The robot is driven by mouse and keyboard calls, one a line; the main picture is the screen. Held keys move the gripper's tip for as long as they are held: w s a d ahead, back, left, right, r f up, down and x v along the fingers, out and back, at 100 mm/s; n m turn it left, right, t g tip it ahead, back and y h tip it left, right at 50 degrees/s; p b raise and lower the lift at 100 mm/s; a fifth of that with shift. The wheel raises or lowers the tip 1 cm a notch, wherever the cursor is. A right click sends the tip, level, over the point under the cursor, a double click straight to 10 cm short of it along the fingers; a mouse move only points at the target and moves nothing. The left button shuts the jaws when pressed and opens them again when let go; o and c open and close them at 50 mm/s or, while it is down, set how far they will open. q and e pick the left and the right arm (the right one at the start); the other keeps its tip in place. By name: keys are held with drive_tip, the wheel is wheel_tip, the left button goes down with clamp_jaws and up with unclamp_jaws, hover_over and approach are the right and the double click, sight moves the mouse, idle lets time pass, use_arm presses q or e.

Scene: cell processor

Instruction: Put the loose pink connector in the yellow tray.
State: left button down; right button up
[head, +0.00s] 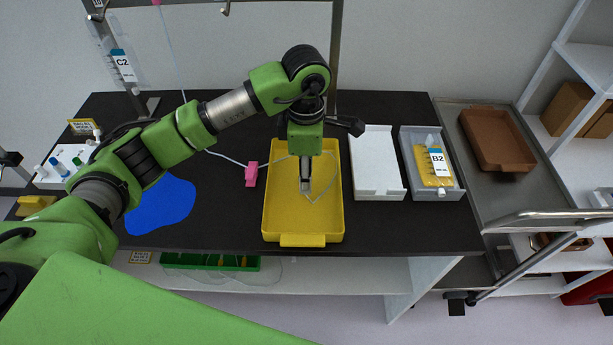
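The pink connector (251,174) lies on the black tabletop, just left of the yellow tray (290,240). Thin pale tubing (228,158) runs to the connector from the upper left. More thin tubing (330,186) forms a bent loop over the tray. My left gripper (305,189) points down over the middle of the tray, to the right of the connector and apart from it. Its fingers look close together, but I cannot tell whether they are shut or hold the tubing. My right gripper is not in view.
A white tray (376,165) and a grey tray (455,188) with yellow bag B2 (432,168) stand to the right. A blue patch (162,208) lies on the left. Bag C2 (122,70) hangs from a metal stand. A cart (485,180) holds a brown tray (495,140).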

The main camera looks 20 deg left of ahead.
use_arm(q)
drive_tip(key=shift+w+f, duration=0.2)
drive_tip(key=shift+f, duration=0.05)
wheel_tip(320, 180, down, 3)
drive_tip(key=shift+w+r+p, duration=0.1)
drive_tip(key=shift+w+p, duration=0.05)
drive_tip(key=shift+p, duration=0.85)
drive_tip(key=shift+f, duration=0.35)
drive_tip(key=shift+f, duration=0.2)
drive_tip(key=c, duration=1.4)
unclamp_jaws()
drive_tip(key=shift+c, duration=0.2)
drive_tip(key=shift+r, duration=0.1)
drive_tip(key=shift+r, duration=0.1)
